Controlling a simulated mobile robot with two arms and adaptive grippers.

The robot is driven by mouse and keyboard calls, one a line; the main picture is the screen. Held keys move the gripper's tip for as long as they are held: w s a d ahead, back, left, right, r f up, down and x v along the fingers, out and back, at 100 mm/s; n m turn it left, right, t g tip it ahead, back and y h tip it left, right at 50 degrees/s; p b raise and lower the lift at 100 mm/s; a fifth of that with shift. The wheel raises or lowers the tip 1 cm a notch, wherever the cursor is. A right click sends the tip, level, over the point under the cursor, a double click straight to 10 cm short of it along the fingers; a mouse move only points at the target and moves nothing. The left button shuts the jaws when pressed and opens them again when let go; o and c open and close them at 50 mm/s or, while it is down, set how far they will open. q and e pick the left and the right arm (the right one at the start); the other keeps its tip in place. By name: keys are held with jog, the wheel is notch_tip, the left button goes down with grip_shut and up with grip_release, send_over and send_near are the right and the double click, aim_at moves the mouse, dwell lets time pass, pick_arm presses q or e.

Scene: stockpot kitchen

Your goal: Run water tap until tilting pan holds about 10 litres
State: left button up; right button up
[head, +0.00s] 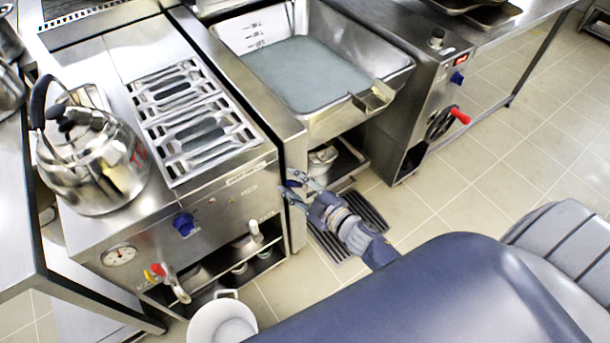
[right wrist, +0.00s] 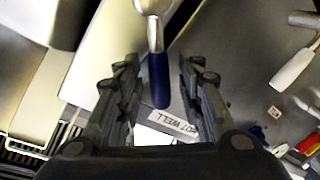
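The tilting pan (head: 399,75) is a steel basin at the top middle of the head view, with a pouring lip at its front right corner. Grey-blue water (head: 305,72) covers its floor, and dark level marks (head: 253,38) show on its back left wall. I cannot make out a falling stream. My right gripper (head: 292,192) is below the pan's front left corner, beside a small blue handle. In the right wrist view this blue handle (right wrist: 158,80), on a shiny metal stem, lies between the open fingers (right wrist: 165,92), with gaps on both sides. My left gripper is out of view.
A kettle (head: 115,175) stands on the left counter beside a slotted grate (head: 195,125). A white bucket (head: 222,322) stands below a red-handled valve (head: 170,282). A crank with a red grip (head: 440,122) sticks out at right. The tiled floor (head: 525,140) is clear there.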

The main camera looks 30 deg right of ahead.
jog(key=v, duration=1.2)
jog(key=shift+f, duration=0.1)
jog(key=s+d+f+m+g+h, duration=0.15)
jog(key=s+f+m+g, duration=0.35)
jog(key=f, duration=0.9)
jog(key=s+f+m+g+h, duration=0.1)
jog(key=s+f+g+h, duration=0.15)
jog(key=s+f, duration=0.75)
jog(key=s+a+f+m+g, duration=0.2)
jog(key=s+f+g, duration=0.5)
jog(key=s+f, duration=1)
jog(key=shift+a+m+h, duration=0.25)
jog(key=shift+m+h, duration=0.15)
dwell(2.2)
